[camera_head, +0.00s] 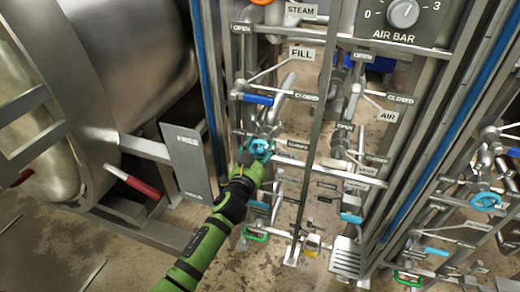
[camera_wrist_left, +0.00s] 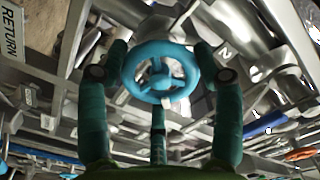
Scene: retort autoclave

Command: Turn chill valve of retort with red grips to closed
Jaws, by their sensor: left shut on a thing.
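A cyan round handwheel (camera_head: 262,146) sits on the pipework left of the middle post. In the left wrist view the wheel (camera_wrist_left: 132,72) is seen nearly face on. My left gripper (camera_head: 254,157) reaches it from below, its green arm coming up from the bottom. Its teal fingers stand on either side of the wheel rim, and it is shut on the wheel. The wheel's own label is not readable. A red grip (camera_head: 144,188) shows on a lever at the left vessel. My right gripper is not in view.
A blue lever (camera_head: 258,99) lies above the wheel, near the FILL plate (camera_head: 301,53). Metal posts and several OPEN and CLOSED plates stand close around. Another cyan handwheel (camera_head: 487,201) is at the far right. A grey panel (camera_head: 188,160) stands left of my gripper.

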